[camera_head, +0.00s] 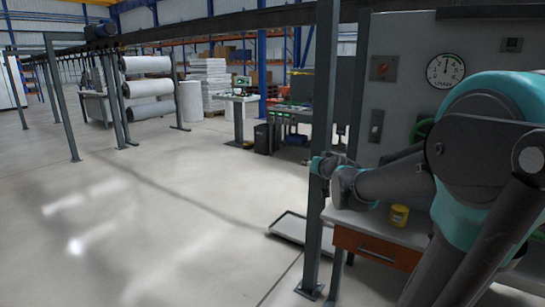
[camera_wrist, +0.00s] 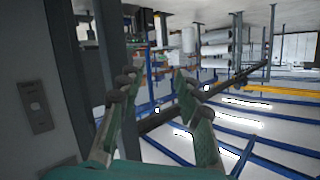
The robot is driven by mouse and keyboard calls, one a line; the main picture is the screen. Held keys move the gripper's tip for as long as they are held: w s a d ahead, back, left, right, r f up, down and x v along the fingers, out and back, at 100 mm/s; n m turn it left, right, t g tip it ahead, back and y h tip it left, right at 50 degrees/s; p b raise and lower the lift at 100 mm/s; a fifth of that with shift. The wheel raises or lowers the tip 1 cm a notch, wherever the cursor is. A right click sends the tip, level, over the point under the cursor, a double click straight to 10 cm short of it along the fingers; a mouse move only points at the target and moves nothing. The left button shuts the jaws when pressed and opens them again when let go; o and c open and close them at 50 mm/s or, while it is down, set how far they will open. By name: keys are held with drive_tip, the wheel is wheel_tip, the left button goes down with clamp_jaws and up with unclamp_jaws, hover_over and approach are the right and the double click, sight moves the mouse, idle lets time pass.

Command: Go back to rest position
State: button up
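My gripper (camera_wrist: 153,84) shows in the wrist view with its green, dark-tipped fingers spread apart and nothing between them. It points out over the hall, and the view is turned so that the floor is at the top. In the head view my arm reaches from the right towards the steel post (camera_head: 324,120), in front of the grey control cabinet. Whether the arm touches the post cannot be told. My gripper's fingers cannot be made out in the head view.
The grey cabinet (camera_head: 400,85) has a round dial (camera_head: 446,70). A flat tray (camera_head: 290,228) lies on the floor by the post. An overhead conveyor rail (camera_head: 225,24) runs above. The left floor is clear.

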drive_tip(key=s+d+f+g+h, duration=0.1)
drive_tip(key=s+f+g, duration=0.2)
drive_tip(key=s+f, duration=0.5)
drive_tip(key=s+d+f+n+g+h, duration=0.1)
drive_tip(key=s+d+f+g, duration=0.1)
drive_tip(key=s+f, duration=0.7)
drive_tip(key=s+d+f+g, duration=0.2)
drive_tip(key=s+f+g, duration=0.3)
drive_tip(key=s+f, duration=0.4)
drive_tip(key=s, duration=0.4)
drive_tip(key=shift+s+h, duration=0.25)
drive_tip(key=shift+h, duration=0.15)
drive_tip(key=shift+f, duration=0.1)
